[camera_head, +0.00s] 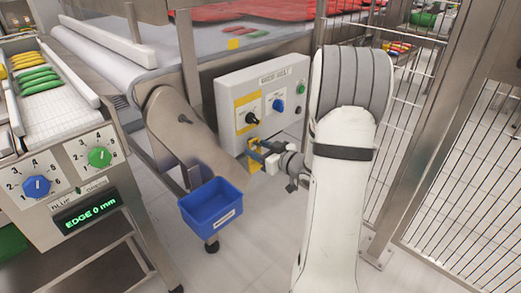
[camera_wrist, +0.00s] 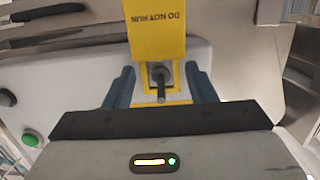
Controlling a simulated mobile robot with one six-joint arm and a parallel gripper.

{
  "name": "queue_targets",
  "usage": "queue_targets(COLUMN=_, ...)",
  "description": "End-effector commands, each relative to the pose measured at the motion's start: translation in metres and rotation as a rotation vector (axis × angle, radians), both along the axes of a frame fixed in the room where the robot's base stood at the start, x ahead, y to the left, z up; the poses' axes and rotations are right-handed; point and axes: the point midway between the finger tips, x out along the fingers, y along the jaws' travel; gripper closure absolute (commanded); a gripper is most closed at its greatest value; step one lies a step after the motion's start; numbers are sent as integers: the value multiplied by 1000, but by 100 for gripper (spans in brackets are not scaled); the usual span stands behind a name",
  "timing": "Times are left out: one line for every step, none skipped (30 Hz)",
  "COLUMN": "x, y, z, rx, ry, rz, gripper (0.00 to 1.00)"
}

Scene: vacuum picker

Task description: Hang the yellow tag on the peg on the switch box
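The yellow tag (camera_wrist: 158,35), marked DO NOT RUN, shows in the wrist view with its slotted end between my fingers. The peg (camera_wrist: 161,83) shows in the slot and sticks out towards the camera. In the head view the tag (camera_head: 254,159) is at the lower front edge of the switch box (camera_head: 285,118), below its black knob.
A blue bin (camera_head: 211,207) stands lower left of my gripper. A conveyor roller housing (camera_head: 185,130) is left of the box. Wire fencing (camera_head: 460,190) is at the right.

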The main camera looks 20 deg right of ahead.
Motion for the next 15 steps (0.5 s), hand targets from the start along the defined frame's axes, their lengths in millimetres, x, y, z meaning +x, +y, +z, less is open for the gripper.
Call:
queue_targets(x=0, y=0, z=0, rx=0, ry=0, rz=0, gripper=45)
queue_targets(x=0, y=0, z=0, rx=0, ry=0, rz=0, gripper=43)
queue_targets(x=0, y=0, z=0, rx=0, ry=0, rz=0, gripper=40)
queue_targets(x=0, y=0, z=0, rx=0, ry=0, rz=0, gripper=37)
queue_targets(x=0, y=0, z=0, rx=0, ry=0, rz=0, gripper=36)
queue_targets(x=0, y=0, z=0, rx=0, ry=0, rz=-1, gripper=36)
queue_targets(x=0, y=0, z=0, rx=0, ry=0, rz=-1, gripper=36)
queue_targets(x=0, y=0, z=0, rx=0, ry=0, rz=-1, gripper=36)
queue_targets(x=0, y=0, z=0, rx=0, ry=0, rz=-1, gripper=36)
queue_targets(x=0, y=0, z=0, rx=0, ry=0, rz=-1, gripper=36)
queue_targets(x=0, y=-1, z=0, rx=0, ry=0, rz=-1, gripper=36)
queue_targets(x=-1, y=-1, z=0, rx=0, ry=0, rz=-1, gripper=36)
queue_targets(x=-3, y=-2, z=1, rx=0, ry=0, rz=-1, gripper=36)
queue_targets(x=-5, y=-3, z=2, rx=1, ry=0, rz=-2, gripper=36)
queue_targets(x=-9, y=-5, z=3, rx=1, ry=0, rz=-3, gripper=36)
